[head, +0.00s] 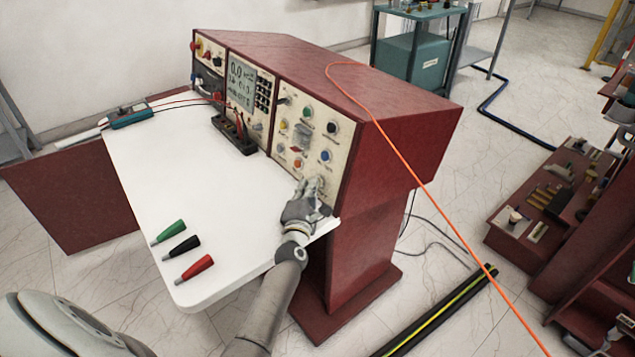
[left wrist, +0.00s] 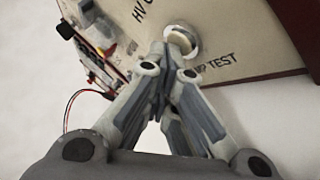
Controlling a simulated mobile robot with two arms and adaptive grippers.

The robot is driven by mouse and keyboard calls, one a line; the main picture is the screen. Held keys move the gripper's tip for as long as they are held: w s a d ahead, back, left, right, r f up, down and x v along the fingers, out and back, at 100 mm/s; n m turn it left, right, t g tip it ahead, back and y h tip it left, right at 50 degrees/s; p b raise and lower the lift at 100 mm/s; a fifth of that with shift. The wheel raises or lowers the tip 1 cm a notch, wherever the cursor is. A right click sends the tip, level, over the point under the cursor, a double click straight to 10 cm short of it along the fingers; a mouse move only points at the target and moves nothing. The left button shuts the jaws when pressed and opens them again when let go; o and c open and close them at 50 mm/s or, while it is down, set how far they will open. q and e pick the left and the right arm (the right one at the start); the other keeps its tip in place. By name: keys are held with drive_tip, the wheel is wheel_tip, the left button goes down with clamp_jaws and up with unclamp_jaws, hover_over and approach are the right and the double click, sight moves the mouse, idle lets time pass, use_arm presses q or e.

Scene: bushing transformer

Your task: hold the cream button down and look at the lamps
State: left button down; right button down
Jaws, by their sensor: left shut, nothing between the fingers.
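The cream button (left wrist: 183,38) is a round cap in a pale ring on the cream panel, beside lettering that reads "TEST". My left gripper (left wrist: 178,50) is shut and empty, with its fingertips at the button and covering part of it. Whether the button is pressed in I cannot tell. In the head view my left gripper (head: 314,186) reaches the lower right of the control panel (head: 288,103), where the hand mostly hides the button. Round coloured lamps or knobs sit above it, among them green (head: 305,112), blue (head: 326,156) and orange (head: 298,163). I cannot tell whether any is lit.
The dark red console (head: 400,125) carries a white worktop (head: 200,190) with green, black and red probes (head: 197,267) near its front edge. An orange cable (head: 420,180) crosses the console top. A blue-teal meter (head: 130,114) lies at the worktop's far left.

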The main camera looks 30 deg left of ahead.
idle(0.4)
use_arm(q)
drive_tip(key=shift+s+a+r+p, duration=0.1)
drive_tip(key=shift+s+a+p, duration=0.1)
drive_tip(key=shift+s, duration=0.2)
drive_tip(key=shift+s+a+r+p, duration=0.1)
drive_tip(key=shift+s+p, duration=0.1)
drive_tip(key=shift+s, duration=0.2)
drive_tip(key=shift+s+a+r+p, duration=0.2)
drive_tip(key=shift+s+a+p, duration=0.1)
drive_tip(key=shift+s, duration=0.45)
drive_tip(key=shift+s+a+r+p, duration=0.2)
drive_tip(key=shift+s+a+p, duration=0.15)
drive_tip(key=shift+s, duration=0.4)
drive_tip(key=shift+s+a+r+p, duration=0.2)
drive_tip(key=shift+s+a+p, duration=0.1)
drive_tip(key=shift+s, duration=0.45)
